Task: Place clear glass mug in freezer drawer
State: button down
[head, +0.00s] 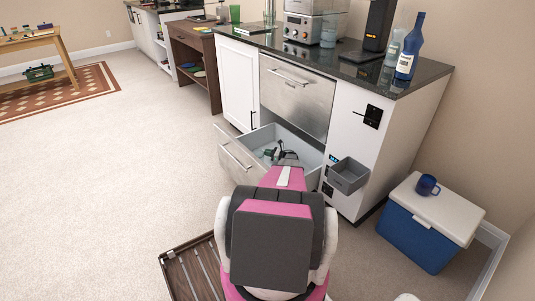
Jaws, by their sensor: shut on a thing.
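The freezer drawer (233,163) is the lower drawer of the metal-fronted unit and is pulled out, with its grey inside open to view. My gripper (274,153) reaches down over the open drawer, inside its outline in the head view. My gripper is shut on a small see-through thing, taken as the clear glass mug (267,153). The mug is hard to make out against the grey drawer, and my gripper and wrist hide part of it. I cannot tell whether the mug touches the drawer floor.
The upper metal drawer (296,97) is shut. A small grey bin (349,175) juts from the white cabinet right of the open drawer. A blue cooler (425,233) with a blue mug (427,185) on its lid stands at right.

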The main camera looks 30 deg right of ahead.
jog(key=c, duration=1.2)
grip_release()
jog(key=shift+r, duration=0.6)
jog(key=v, duration=0.7)
jog(key=shift+s+d, duration=0.15)
jog(key=shift+s, duration=0.05)
